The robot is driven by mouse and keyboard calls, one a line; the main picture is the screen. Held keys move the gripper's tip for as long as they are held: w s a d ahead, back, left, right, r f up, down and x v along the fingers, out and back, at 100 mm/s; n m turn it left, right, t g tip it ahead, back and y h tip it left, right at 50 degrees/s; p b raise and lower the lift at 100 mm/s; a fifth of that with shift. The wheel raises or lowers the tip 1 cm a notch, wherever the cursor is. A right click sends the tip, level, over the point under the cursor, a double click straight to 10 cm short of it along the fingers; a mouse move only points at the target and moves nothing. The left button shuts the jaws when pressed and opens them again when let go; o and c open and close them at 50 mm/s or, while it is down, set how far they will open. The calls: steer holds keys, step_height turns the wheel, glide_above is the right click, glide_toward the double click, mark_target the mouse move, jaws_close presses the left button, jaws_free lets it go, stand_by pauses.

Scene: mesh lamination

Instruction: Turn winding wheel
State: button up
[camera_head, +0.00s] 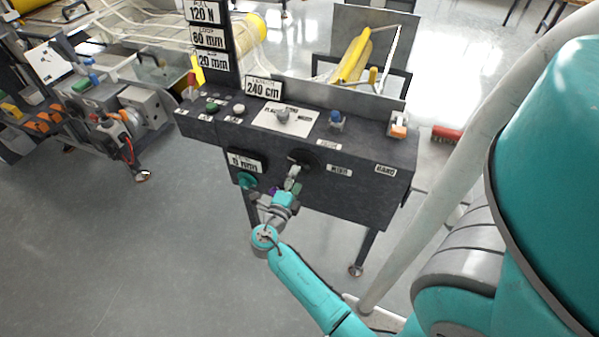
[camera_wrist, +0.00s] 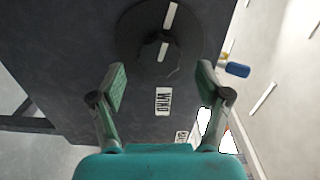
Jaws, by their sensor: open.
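The winding wheel is a black disc (camera_head: 301,156) on the front face of the dark grey console. It also shows in the wrist view (camera_wrist: 135,32), with a raised hub and a white stripe. A white label reading WIND (camera_wrist: 162,101) is beside it. My gripper (camera_head: 291,183) is at the console front, close to the wheel and partly overlapping its lower edge in the head view. In the wrist view my gripper (camera_wrist: 161,80) is open, its two green-padded fingers apart on either side below the hub, with nothing between them. Contact with the wheel cannot be told.
A teal knob (camera_head: 246,180) sits left of the wheel under a display reading 0 mm (camera_head: 246,162). Buttons and a selector (camera_head: 283,116) line the console top. Another machine (camera_head: 120,115) stands at left. The floor (camera_head: 130,260) in front is clear.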

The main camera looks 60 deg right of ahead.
mark_target(301, 171)
steer(key=shift+s+a, duration=0.15)
steer(key=shift+a, duration=1.3)
steer(key=d+m, duration=0.2)
steer(key=m, duration=0.7)
steer(key=d+m, duration=0.3)
steer(key=m, duration=0.7)
steer(key=d+m, duration=0.3)
steer(key=m, duration=0.6)
steer(key=shift+w+m, duration=0.2)
steer(key=shift+m, duration=0.2)
